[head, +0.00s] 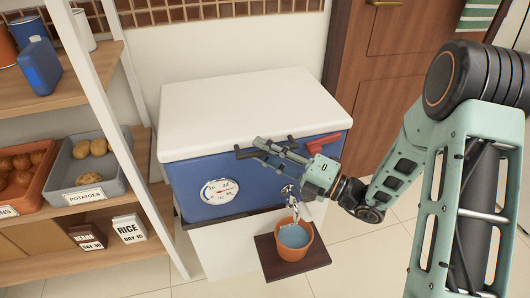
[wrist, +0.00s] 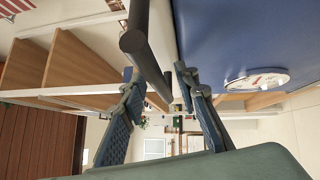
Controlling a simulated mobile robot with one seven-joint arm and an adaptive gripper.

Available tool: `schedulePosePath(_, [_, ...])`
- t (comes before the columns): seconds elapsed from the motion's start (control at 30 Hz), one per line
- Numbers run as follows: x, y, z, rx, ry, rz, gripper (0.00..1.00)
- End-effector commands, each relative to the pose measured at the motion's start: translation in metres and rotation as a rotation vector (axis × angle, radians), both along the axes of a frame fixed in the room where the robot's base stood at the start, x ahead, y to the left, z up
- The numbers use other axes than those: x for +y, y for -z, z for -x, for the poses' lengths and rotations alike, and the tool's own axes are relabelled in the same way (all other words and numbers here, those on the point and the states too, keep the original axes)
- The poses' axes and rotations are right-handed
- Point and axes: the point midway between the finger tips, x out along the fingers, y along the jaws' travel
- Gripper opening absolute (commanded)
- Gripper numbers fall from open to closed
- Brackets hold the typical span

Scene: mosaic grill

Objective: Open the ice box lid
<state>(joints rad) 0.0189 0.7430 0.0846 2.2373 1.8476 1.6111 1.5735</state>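The ice box has a blue body (head: 195,185) and a thick white lid (head: 245,105), which sits shut on it. A dark bar handle (head: 242,153) runs along the upper front, partly hidden by my gripper. My gripper (head: 262,150) is at this handle, its fingers pointing left across the front. In the wrist view, the two fingers of my gripper (wrist: 160,100) are apart, with the dark bar (wrist: 148,62) showing in the gap between them. I cannot tell whether either finger touches it. The blue front also fills the upper right there.
A round gauge (head: 219,191) is on the blue front. A tap (head: 290,194) sits below my gripper, above a terracotta pot (head: 292,238) of water on a small brown shelf (head: 315,258). Shelving (head: 140,170) with food bins stands left; a wooden door (head: 385,85) is behind right.

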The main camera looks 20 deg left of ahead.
Motion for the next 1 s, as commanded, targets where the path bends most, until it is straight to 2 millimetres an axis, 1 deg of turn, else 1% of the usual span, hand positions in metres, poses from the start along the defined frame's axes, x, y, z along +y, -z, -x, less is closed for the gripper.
schedulePosePath(0.17, [-0.0003, -0.0001, -0.0001, 0.000, 0.000, 0.000, 0.28])
schedulePosePath(0.4, [-0.0005, 0.0002, 0.0000, 0.000, 0.000, 0.001, 0.01])
schedulePosePath(0.43, [-0.0005, 0.0001, -0.0001, 0.000, 0.000, 0.001, 0.00])
schedulePosePath(0.8, [-0.0007, -0.0002, 0.0000, 0.000, 0.000, 0.001, 0.00])
schedulePosePath(1.0, [-0.0006, -0.0082, -0.0003, 0.010, 0.001, 0.007, 0.00])
